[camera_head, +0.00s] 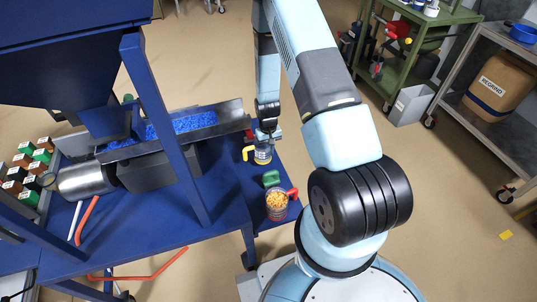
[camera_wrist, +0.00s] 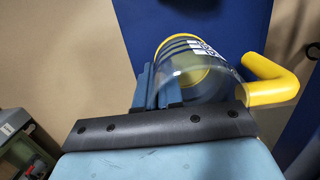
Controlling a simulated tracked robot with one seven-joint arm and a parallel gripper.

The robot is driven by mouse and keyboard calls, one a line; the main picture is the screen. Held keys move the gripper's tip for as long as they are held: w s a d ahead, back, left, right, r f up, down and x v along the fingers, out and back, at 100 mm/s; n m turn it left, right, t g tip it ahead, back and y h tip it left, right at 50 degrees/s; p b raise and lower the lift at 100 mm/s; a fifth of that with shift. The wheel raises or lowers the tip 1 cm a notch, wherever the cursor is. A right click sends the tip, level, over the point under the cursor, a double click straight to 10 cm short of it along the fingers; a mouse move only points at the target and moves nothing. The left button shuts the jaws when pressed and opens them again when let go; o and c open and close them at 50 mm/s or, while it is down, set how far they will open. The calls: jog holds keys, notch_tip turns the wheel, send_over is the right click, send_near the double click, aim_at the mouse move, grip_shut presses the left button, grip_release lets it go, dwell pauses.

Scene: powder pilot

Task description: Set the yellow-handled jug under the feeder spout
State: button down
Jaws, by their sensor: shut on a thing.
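The yellow-handled jug (camera_head: 262,156) is clear with a yellow handle at its left in the head view. My gripper (camera_head: 268,135) is shut on it from above and behind. In the wrist view the jug (camera_wrist: 205,75) lies across the fingers (camera_wrist: 158,88), with its yellow handle (camera_wrist: 272,82) on the right and a striped label. The feeder trough (camera_head: 185,128) holds blue granules, and its spout end (camera_head: 246,119) is just above and left of the jug in the head view. I cannot tell whether the jug touches the blue table or is exactly under the spout.
A red-handled jug (camera_head: 277,204) with orange granules stands on the blue table (camera_head: 228,190), near a green object (camera_head: 271,178). A blue frame post (camera_head: 165,125) rises left of the jugs. A green cart (camera_head: 430,50) and a grey shelf (camera_head: 490,100) are farther off right.

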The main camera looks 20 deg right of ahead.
jog(key=shift+w+f, duration=0.25)
jog(key=shift+f, duration=0.15)
jog(key=shift+w+f, duration=0.1)
jog(key=shift+f, duration=1.45)
jog(key=c, duration=1.3)
grip_release()
